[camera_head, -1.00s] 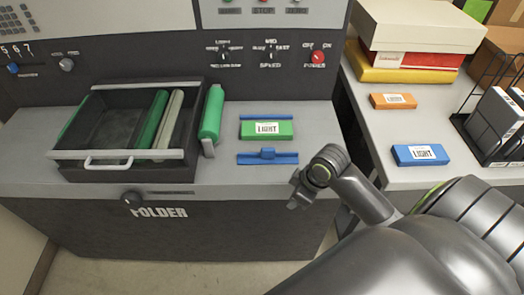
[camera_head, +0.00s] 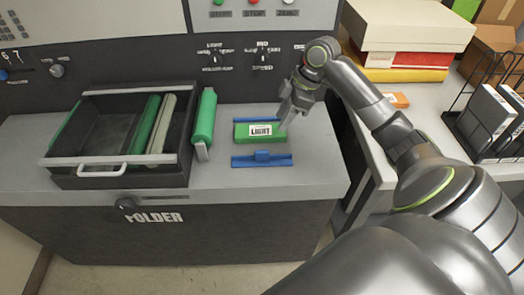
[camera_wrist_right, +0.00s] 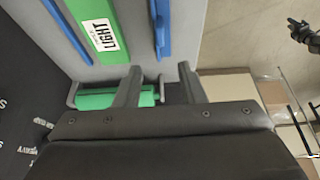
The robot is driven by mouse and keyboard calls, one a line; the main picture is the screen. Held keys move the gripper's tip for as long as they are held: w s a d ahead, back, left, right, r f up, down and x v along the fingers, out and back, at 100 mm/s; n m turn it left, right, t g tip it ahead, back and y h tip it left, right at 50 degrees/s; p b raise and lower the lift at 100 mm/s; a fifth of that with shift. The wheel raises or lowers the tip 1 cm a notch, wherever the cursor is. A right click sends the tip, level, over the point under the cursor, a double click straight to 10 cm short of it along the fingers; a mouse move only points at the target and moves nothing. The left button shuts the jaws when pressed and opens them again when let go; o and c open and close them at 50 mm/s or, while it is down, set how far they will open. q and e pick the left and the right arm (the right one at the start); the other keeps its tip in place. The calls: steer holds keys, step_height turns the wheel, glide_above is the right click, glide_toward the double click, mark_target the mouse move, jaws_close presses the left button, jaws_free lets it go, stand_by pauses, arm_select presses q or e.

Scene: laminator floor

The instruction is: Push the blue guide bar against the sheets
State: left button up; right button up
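The blue guide bar (camera_head: 262,159) with a raised middle tab lies in front of the green block of sheets (camera_head: 243,131) labelled LIGHT, with a narrow gap between them. A second, plain blue bar (camera_head: 257,119) lies along the sheets' back side. In the wrist view, the sheets (camera_wrist_right: 100,25) lie between the two bars. My right gripper (camera_head: 285,112) is above the right end of the sheets; its fingers (camera_wrist_right: 158,85) are apart with nothing between them. A dark part at the upper right of the wrist view appears to be my left gripper (camera_wrist_right: 305,35), too small to read.
A green roller (camera_head: 204,118) stands left of the sheets, beside an open dark tray (camera_head: 120,170) with a handle. Switches line the panel behind. The side table at right holds boxes (camera_head: 410,25) and a wire rack (camera_head: 480,130). The grey deck in front of the bar is clear.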

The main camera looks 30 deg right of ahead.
mark_target(263, 150)
steer(key=p+x, duration=0.1)
steer(key=x, duration=1.4)
steer(key=shift+f+p, duration=0.2)
steer(key=shift+p, duration=0.2)
jaws_close()
